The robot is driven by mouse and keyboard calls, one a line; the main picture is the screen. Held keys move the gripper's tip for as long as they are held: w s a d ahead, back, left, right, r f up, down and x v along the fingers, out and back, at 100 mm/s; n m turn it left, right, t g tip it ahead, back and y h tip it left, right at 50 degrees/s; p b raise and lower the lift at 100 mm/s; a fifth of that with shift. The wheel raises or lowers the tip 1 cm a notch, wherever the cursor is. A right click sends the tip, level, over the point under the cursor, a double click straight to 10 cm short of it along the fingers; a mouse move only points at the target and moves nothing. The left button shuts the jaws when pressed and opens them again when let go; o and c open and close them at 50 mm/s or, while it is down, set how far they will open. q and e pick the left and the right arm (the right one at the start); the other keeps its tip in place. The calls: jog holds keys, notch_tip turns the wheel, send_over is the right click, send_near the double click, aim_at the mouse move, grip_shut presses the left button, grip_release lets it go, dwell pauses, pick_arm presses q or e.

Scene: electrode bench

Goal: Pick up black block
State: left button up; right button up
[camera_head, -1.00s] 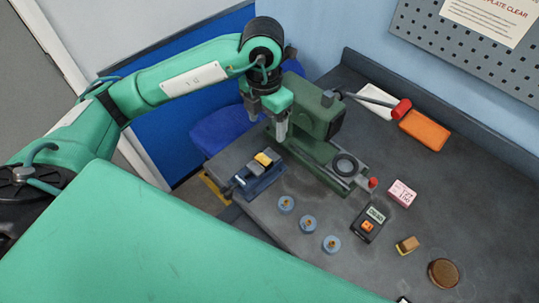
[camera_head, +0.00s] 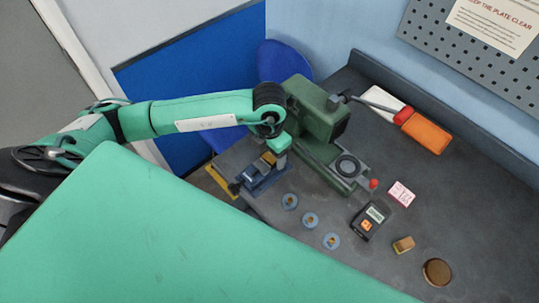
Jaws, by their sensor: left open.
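My left gripper (camera_head: 275,155) points down over the blue vise-like fixture (camera_head: 268,184) at the bench's left edge. It is open, and its fingers partly cover the fixture's yellow-topped part. A small dark piece (camera_head: 235,188) sits at the fixture's left end; I cannot tell whether it is a loose black block or part of the fixture. A black box with a display and an orange button (camera_head: 369,221) lies on the bench, well to the right of the gripper. No other black block shows clearly. My right gripper is not in view.
A green press-like machine (camera_head: 318,112) stands right beside the left gripper. Several blue discs (camera_head: 311,220) lie in front.

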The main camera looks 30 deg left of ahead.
pick_arm(q)
jog(key=shift+f, duration=0.8)
jog(key=c, duration=1.4)
jog(key=shift+o, duration=0.2)
